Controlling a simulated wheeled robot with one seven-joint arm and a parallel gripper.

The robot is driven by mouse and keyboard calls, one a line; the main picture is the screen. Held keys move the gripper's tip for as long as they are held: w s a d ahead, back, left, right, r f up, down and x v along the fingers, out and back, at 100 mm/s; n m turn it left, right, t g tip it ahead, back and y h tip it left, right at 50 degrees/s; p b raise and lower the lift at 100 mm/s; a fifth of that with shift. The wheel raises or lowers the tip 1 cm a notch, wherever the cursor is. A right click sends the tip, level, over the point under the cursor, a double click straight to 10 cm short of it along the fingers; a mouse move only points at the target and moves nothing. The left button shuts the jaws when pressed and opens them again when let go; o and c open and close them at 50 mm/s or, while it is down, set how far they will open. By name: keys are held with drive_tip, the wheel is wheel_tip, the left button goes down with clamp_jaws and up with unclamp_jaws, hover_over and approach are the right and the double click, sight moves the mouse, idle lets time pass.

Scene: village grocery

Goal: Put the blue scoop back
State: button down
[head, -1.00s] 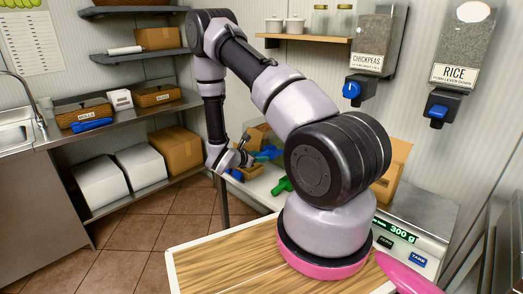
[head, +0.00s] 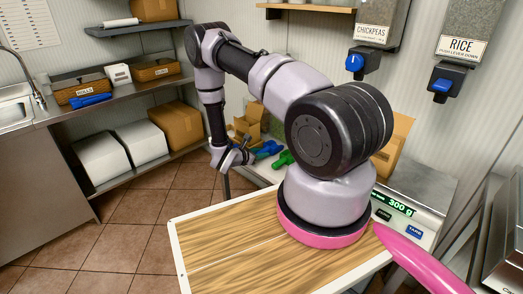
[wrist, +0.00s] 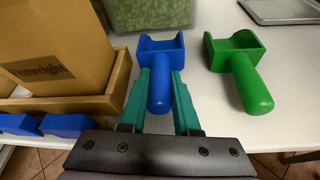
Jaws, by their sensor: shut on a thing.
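The blue scoop (wrist: 160,48) is in front of me in the wrist view, its open scoop end pointing away and its handle toward me. My gripper (wrist: 161,78) is shut on its handle, with a teal finger on each side. The scoop is at or just above the white table; I cannot tell if it touches. In the head view the blue scoop (head: 268,148) shows beside my gripper (head: 246,155), partly hidden. A green scoop (wrist: 243,70) lies to its right, apart from it, and shows in the head view (head: 283,159).
A cardboard box in a wooden tray (wrist: 70,103) stands close on the left, with blue blocks at its front. A clear bin with green contents (wrist: 150,14) is behind the scoop. A metal tray (wrist: 280,10) is at the far right. White table (wrist: 215,115) is clear between.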

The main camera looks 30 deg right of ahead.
drive_tip(key=c, duration=0.6)
unclamp_jaws()
drive_tip(key=shift+o, duration=0.2)
drive_tip(key=v, duration=1.1)
drive_tip(key=s+d+r+m+g+y, duration=0.25)
drive_tip(key=r+m, duration=0.35)
drive_tip(key=r, duration=0.7)
drive_tip(key=s+d+r+m+g+y, duration=0.1)
drive_tip(key=s+r+m+g, duration=0.25)
drive_tip(key=r+m, duration=0.65)
drive_tip(key=s+a+r+m+t+y, duration=0.2)
drive_tip(key=s+r, duration=0.3)
drive_tip(key=r, duration=0.4)
drive_tip(key=s+a+r+m+t+y, duration=0.3)
drive_tip(key=s+a+r+y, duration=0.1)
drive_tip(key=r, duration=0.5)
drive_tip(key=s+a+r+m+t+y, duration=0.2)
drive_tip(key=s+a+r+m+y, duration=0.1)
drive_tip(key=s+r+y, duration=0.2)
wheel_tip(320, 180, up, 5)
drive_tip(key=s, duration=0.2)
drive_tip(key=shift+s+a+f+m, duration=0.2)
drive_tip(key=shift+s+a+m, duration=0.1)
drive_tip(key=shift+s, duration=0.05)
